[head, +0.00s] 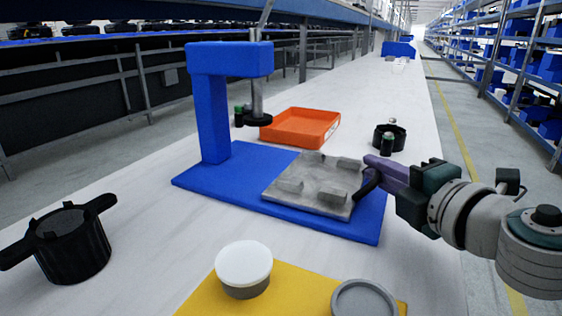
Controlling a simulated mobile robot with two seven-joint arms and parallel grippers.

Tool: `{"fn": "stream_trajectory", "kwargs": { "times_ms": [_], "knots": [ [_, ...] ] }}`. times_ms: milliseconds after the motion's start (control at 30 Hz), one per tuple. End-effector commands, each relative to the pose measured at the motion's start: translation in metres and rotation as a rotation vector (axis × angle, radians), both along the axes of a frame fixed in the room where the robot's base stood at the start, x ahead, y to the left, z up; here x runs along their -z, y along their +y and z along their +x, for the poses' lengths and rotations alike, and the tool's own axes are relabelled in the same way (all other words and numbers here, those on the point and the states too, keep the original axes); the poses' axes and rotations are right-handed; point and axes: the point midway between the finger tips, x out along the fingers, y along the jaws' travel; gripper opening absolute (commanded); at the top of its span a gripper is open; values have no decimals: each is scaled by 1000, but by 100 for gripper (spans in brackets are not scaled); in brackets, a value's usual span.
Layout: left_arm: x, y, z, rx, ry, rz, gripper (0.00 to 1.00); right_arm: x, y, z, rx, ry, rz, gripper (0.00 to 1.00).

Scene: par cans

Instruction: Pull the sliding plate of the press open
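The blue press (213,115) stands on the white table with its blue base extending to the right. Its grey ram (257,90) hangs from the top arm. The grey sliding plate (310,202), with raised blocks on it, lies on the right part of the base. My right gripper (368,175) comes in from the right and is at the plate's right edge. A dark curved part there lies by the purple finger. Whether it is a handle or a finger, and whether the gripper is closed on it, is unclear. My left gripper is out of view.
An orange tray (300,128) is behind the plate. A black ring-shaped part (390,137) stands at the back right. A black can with side tabs (72,245) is at left. A white-lidded round part (243,265) and a grey disc (365,299) sit on a yellow mat (205,298).

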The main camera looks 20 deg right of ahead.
Motion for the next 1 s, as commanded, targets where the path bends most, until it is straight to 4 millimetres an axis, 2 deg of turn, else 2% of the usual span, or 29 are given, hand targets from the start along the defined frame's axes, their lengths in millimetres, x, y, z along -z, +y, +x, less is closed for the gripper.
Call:
{"fn": "stream_trajectory", "kwargs": {
  "times_ms": [33, 133, 467, 567, 1000],
  "knots": [
    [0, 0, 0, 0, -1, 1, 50, 0, 0, 0, 1, 0, 0, 18],
    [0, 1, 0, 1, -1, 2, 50, 0, 0, 0, 1, 0, 1, 27],
    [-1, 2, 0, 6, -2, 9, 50, 0, 1, -5, -1, 2, 1, 27],
    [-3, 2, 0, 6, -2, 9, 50, -1, 2, -15, 0, 4, 1, 27],
    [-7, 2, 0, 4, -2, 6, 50, -11, 8, -83, 2, 4, 2, 27]
  ]
}}
